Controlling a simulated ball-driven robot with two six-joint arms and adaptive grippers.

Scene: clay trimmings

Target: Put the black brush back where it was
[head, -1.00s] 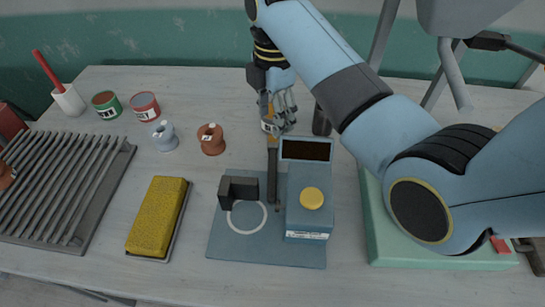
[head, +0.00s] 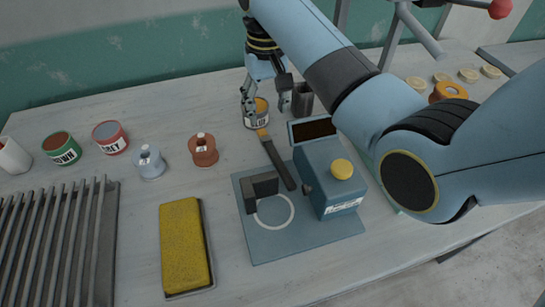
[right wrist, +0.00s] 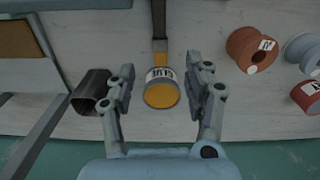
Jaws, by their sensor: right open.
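A brush with a black handle (head: 278,164) and a tan end (head: 263,135) lies slanting on the blue-grey station plate (head: 250,217), its tan end towards the glue can (head: 262,117). My right gripper (head: 265,110) is open, with its fingers on either side of the glue can. In the right wrist view the can (right wrist: 160,90), with yellow contents, sits between the spread fingers (right wrist: 160,72). A tan strip, apparently the brush's end (right wrist: 160,45), shows just beyond it. I cannot tell whether the fingers touch the can. My left gripper is out of view.
A dark open cup (head: 302,99) stands right of the gripper. The blue box with a yellow button (head: 328,180) and a dark block (head: 262,188) stand on the plate. A yellow sponge (head: 181,245), spools (head: 203,150) and cans (head: 110,136) stand left, with bare table between.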

